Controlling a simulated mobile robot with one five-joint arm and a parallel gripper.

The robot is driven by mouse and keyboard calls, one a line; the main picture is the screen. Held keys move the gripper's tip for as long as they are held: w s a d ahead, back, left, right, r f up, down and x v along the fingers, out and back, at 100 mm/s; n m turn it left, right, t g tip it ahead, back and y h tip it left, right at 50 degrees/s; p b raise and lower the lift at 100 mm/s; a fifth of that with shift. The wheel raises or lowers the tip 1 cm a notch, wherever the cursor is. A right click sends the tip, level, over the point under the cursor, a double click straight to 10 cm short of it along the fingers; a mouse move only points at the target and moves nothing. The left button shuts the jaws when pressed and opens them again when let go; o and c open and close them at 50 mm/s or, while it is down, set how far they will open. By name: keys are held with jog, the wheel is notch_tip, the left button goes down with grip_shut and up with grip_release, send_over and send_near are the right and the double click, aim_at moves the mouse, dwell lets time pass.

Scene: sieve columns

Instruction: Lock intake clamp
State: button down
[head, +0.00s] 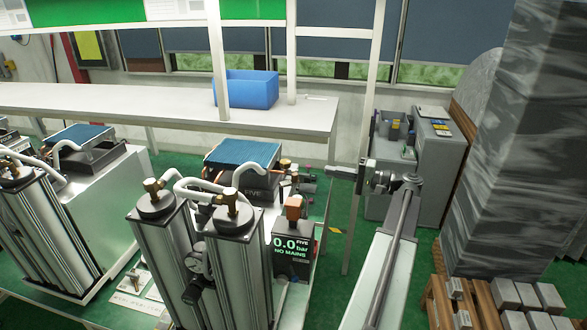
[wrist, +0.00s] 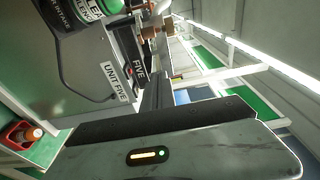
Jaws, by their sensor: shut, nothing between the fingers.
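The unit labelled FIVE stands at the centre of the head view, with two silver columns (head: 185,250) and a display (head: 292,247) reading 0.0 bar, NO MAINS. Brass fittings and small red knobs (head: 304,168) show at its back right; I cannot tell which part is the intake clamp. My gripper (head: 330,171) is shut and empty, pointing left close to these fittings, with no clear contact. In the wrist view my gripper (wrist: 155,88) shows beside the UNIT FIVE label (wrist: 115,82), and a brass fitting (wrist: 149,31) shows at the top.
A second column unit (head: 45,235) stands at left. A white bench (head: 150,108) with a blue bin (head: 247,89) runs behind. A grey cabinet (head: 425,165) stands right of my gripper, and wooden pallets with grey blocks (head: 520,300) at lower right. A frame post (head: 367,100) rises near my arm.

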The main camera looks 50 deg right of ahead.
jog(key=w+a, duration=0.6)
jog(key=a, duration=0.1)
jog(key=shift+w, duration=0.25)
dwell(0.4)
jog(key=shift+a, duration=0.1)
